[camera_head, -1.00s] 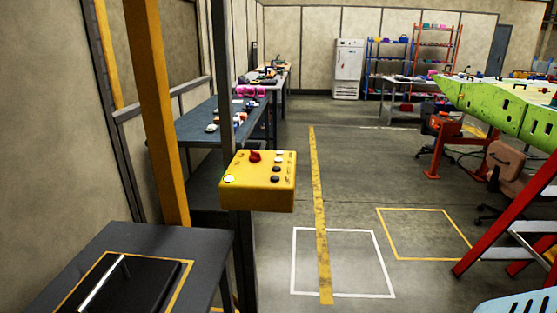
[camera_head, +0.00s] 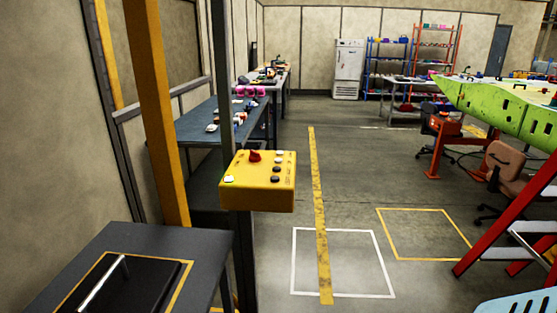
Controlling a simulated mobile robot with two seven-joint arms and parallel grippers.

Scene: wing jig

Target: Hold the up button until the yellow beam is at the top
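A yellow control box (camera_head: 258,190) hangs on a dark upright post (camera_head: 224,80) left of centre. Its sloped top carries a red knob or button (camera_head: 255,156), a column of white and dark buttons (camera_head: 277,168) and a small whitish round spot (camera_head: 229,179) at the front left. The button labels are too small to read. A tall yellow upright post (camera_head: 160,110) stands at the left and runs out of the top of the view. I see no yellow beam that I can place as top or bottom. Neither gripper is in view.
A dark table with a black pad (camera_head: 120,285) is at the front left. Blue workbenches (camera_head: 190,128) stand behind the box. Open floor with yellow and white markings (camera_head: 342,262) lies to the right. A red stepladder (camera_head: 500,215) and a green wing panel (camera_head: 500,108) are at the right.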

